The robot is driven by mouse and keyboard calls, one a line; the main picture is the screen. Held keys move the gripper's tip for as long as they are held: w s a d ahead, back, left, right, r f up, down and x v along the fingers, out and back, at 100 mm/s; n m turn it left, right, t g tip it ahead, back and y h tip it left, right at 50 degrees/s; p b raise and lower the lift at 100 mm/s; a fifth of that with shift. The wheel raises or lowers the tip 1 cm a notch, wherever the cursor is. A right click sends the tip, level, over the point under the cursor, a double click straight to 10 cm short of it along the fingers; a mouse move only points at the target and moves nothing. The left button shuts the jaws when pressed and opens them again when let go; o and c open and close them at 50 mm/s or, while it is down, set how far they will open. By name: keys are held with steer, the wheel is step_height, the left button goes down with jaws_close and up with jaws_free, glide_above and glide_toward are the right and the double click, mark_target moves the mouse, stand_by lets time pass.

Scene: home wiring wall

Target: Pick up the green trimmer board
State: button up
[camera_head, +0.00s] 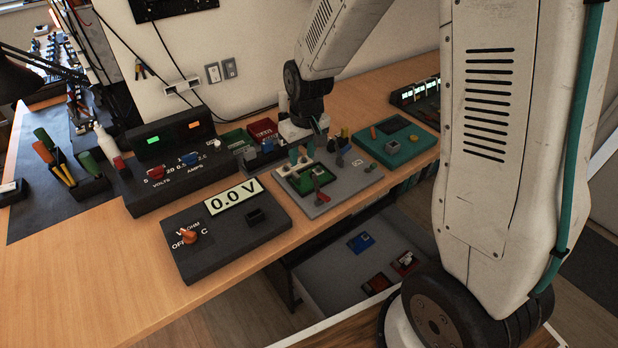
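A green board (302,183) lies in a square recess of the light grey fixture (345,187) on the bench; it appears to be the trimmer board, but its small parts are hard to make out. My gripper (302,157) points down just above the back edge of the fixture, behind the green board in the picture. Its two teal-tipped fingers stand apart with nothing visible between them. A small red-tipped lever (320,196) stands at the front of the recess and hides part of the board's edge.
A black meter reading 0.0 V (220,232) sits front left and a black power supply (160,185) behind it. A teal device (395,142) stands to the right. Small green (237,138) and red (263,130) bins stand behind. Below, a grey surface holds a blue board (361,242) and red boards (405,263).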

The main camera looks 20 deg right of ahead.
mark_target(298, 177)
steer(key=f, duration=0.3)
steer(key=w+f, duration=0.1)
steer(key=f, duration=0.5)
steer(key=shift+w+a+f, duration=0.15)
steer(key=shift+w+a, duration=0.1)
steer(key=shift+w, duration=0.1)
jaws_close()
